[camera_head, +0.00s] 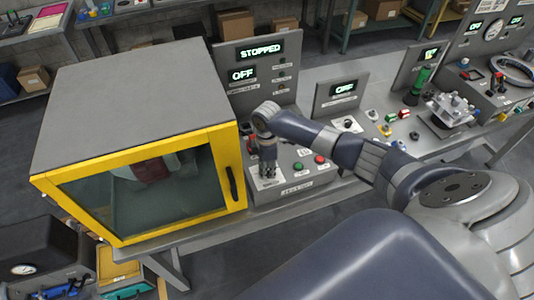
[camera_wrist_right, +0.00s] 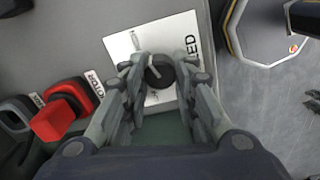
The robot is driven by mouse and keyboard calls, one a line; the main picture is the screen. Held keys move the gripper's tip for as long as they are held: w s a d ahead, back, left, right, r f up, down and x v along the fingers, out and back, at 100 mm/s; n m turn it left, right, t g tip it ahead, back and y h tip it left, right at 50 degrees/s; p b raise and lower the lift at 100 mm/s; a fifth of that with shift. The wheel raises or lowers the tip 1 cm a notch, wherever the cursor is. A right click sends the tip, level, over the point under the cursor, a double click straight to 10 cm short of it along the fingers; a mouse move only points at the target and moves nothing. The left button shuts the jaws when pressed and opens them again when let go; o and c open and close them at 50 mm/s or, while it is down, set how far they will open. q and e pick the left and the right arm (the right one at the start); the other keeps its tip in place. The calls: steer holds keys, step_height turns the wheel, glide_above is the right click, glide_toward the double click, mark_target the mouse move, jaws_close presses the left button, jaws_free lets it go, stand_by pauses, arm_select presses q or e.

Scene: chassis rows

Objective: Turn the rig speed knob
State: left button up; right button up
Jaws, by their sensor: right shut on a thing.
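The rig speed knob (camera_wrist_right: 160,72) is a small round dark knob with a pale pointer line, on a white label plate whose visible letters end in "ED". My right gripper (camera_wrist_right: 161,82) is shut on the knob, one finger on each side of it. In the head view my right gripper (camera_head: 267,174) points down onto the left part of the control box (camera_head: 292,190) and hides the knob. The screen behind (camera_head: 261,52) reads STOPPED, and a smaller one (camera_head: 242,74) reads OFF. My left gripper is not in view.
A yellow-framed enclosure (camera_head: 140,152) stands close on the left of the control box. A green button (camera_head: 298,167) and a red button (camera_head: 320,160) are right of my gripper. A red switch (camera_wrist_right: 58,118) shows in the wrist view. More bench equipment stands to the right.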

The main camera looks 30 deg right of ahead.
steer(key=o, duration=1.1)
steer(key=shift+r, duration=0.15)
step_height(320, 180, up, 12)
steer(key=shift+f, duration=0.1)
